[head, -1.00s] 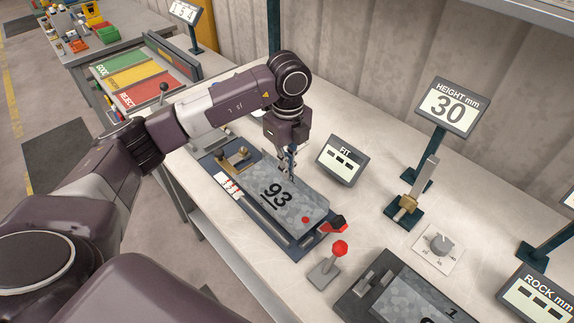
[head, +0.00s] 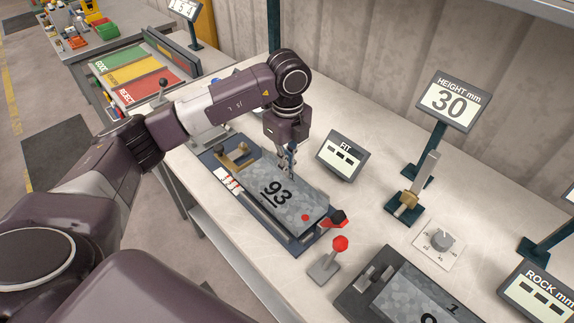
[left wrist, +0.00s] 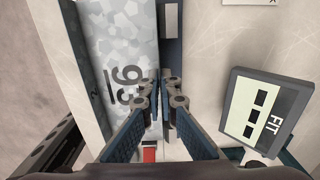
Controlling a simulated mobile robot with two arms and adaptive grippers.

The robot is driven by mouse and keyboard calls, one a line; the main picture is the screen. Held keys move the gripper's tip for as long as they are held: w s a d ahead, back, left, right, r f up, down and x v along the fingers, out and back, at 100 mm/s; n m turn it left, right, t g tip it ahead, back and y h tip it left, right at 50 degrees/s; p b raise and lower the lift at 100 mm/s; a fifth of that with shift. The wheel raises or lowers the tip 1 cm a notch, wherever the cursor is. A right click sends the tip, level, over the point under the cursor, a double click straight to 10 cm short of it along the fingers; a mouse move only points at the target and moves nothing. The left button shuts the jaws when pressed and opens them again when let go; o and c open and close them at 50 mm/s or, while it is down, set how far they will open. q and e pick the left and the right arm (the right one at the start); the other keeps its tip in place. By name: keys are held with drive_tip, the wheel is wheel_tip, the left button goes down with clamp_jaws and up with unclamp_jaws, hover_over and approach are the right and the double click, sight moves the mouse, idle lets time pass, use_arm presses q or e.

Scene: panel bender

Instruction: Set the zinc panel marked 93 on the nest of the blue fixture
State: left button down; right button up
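The grey mottled zinc panel marked 93 (head: 290,204) lies over the dark blue fixture (head: 262,228) in the head view, its long sides running along the fixture. I cannot tell if it is fully seated. My left gripper (head: 287,174) points down at the panel's far long edge. In the left wrist view, the fingertips (left wrist: 164,76) are close together astride the edge of the panel (left wrist: 118,40), apparently pinching it. The arm hides none of the number. My right gripper is not in view.
A brass-coloured block (head: 236,156) sits at the fixture's left end, and a red-tipped clamp (head: 337,218) at its right end. A red-knobbed lever (head: 339,244) stands in front. The FIT display (head: 340,155) stands behind. Another panel and fixture (head: 408,303) lie lower right.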

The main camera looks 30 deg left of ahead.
use_arm(q)
drive_tip(key=shift+f+b, duration=0.65)
drive_tip(key=shift+f, duration=0.4)
drive_tip(key=c, duration=2.1)
unclamp_jaws()
wheel_tip(320, 180, up, 12)
